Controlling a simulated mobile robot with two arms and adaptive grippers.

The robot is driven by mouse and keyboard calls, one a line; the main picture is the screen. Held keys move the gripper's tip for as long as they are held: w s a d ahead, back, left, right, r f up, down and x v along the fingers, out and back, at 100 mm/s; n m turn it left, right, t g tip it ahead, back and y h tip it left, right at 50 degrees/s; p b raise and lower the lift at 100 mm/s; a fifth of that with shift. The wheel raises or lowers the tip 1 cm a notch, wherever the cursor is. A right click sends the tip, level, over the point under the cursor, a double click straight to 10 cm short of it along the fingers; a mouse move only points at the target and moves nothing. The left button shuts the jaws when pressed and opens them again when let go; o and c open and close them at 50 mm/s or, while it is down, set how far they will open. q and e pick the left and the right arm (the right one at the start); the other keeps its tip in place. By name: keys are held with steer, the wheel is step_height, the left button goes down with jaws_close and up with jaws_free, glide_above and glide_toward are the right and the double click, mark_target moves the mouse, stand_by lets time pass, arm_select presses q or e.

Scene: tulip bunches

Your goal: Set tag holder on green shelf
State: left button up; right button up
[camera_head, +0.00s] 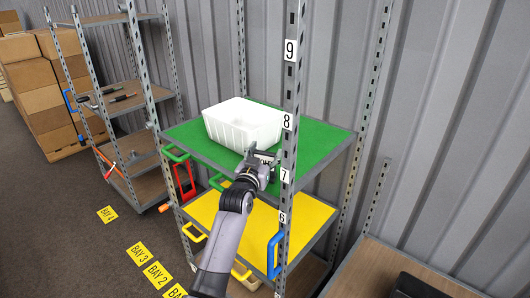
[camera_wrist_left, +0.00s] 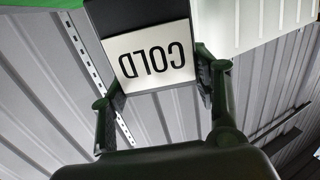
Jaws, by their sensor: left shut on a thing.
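My left gripper (camera_head: 262,171) is shut on the tag holder, at the front edge of the green shelf (camera_head: 322,138). In the left wrist view the tag holder (camera_wrist_left: 185,30) is a dark plate with a white label lettered COLD, which looks turned over. It sits between the two dark fingers (camera_wrist_left: 160,88). In the head view the tag holder (camera_head: 265,156) is small and partly hidden by the gripper and the front post. I cannot tell whether it touches the shelf. My right gripper is not in view.
A white bin (camera_head: 243,124) stands on the green shelf, just behind the gripper. The numbered front post (camera_head: 289,150) is close on the right. The green shelf's right side is clear.

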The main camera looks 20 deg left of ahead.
arm_select(q)
steer(key=shift+s+r, duration=0.1)
steer(key=o, duration=1.6)
steer(key=shift+f, duration=0.2)
steer(key=shift+r, duration=0.15)
steer(key=shift+s, duration=0.5)
steer(key=shift+s+d+b, duration=0.2)
steer(key=shift+s+b, duration=0.6)
steer(key=shift+s, duration=1.95)
steer(key=shift+s+d+b, duration=0.15)
steer(key=shift+s+b, duration=0.65)
steer(key=shift+s, duration=1.95)
